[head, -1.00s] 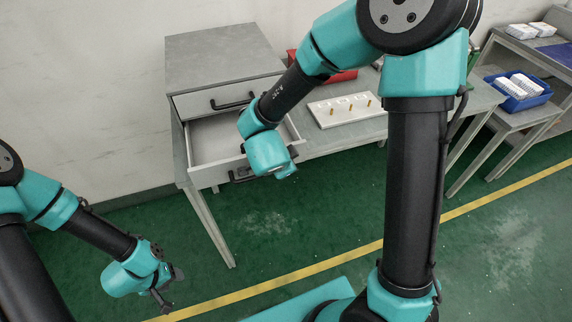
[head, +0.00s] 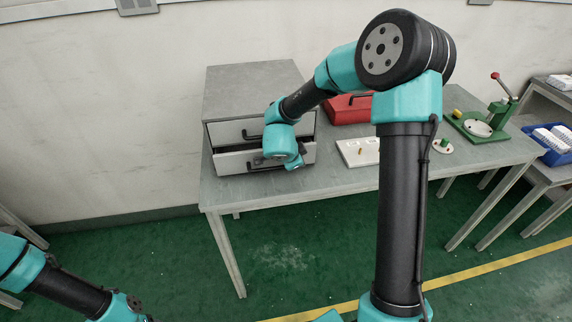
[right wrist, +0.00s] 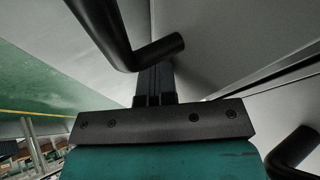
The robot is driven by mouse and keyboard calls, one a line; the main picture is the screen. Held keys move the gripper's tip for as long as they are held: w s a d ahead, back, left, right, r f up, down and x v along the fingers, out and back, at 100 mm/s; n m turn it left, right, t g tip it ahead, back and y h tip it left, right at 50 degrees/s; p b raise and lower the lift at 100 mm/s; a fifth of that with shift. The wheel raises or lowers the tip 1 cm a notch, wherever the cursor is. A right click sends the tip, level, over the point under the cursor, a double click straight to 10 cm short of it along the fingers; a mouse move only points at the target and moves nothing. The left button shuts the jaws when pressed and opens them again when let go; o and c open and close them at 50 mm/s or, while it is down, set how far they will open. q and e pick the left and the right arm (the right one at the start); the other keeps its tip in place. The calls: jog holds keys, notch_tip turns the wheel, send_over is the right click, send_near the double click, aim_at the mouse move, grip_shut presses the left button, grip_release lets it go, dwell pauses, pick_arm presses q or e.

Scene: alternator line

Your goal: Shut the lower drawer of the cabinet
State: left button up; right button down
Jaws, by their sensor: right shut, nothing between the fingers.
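The grey cabinet (head: 255,85) stands on the left end of the table. Its lower drawer (head: 232,164) is almost in; a dark gap shows above its front, which still stands slightly out. My right gripper (head: 297,160) is at the right part of that front. In the right wrist view its shut, empty fingers (right wrist: 154,84) point at the grey drawer front (right wrist: 215,50), beside a dark bar handle (right wrist: 110,30) that partly covers them. I cannot tell whether the fingertips touch the front. My left gripper is below the picture; only its arm shows at the bottom left.
The upper drawer (head: 228,132) looks shut. On the table are a red box (head: 345,112), a white tray (head: 352,152) and a green press (head: 488,125). A blue bin (head: 553,155) stands on the side rack at right. The table's front left is clear.

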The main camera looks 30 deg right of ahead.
dwell(0.5)
jog(key=shift+s+a, duration=0.15)
jog(key=shift+s, duration=0.45)
jog(key=shift+s+a, duration=0.2)
jog(key=shift+s, duration=0.45)
jog(key=shift+s+a, duration=0.2)
jog(key=shift+s, duration=0.4)
jog(key=v, duration=1)
jog(key=s+a+r+m+t+y, duration=0.1)
jog(key=s+a+t+y, duration=0.2)
jog(key=a, duration=0.5)
jog(key=shift+s+a+r+t+y, duration=0.2)
jog(key=shift+s+a+t+y, duration=0.15)
jog(key=shift+s, duration=0.2)
jog(key=shift+f, duration=0.1)
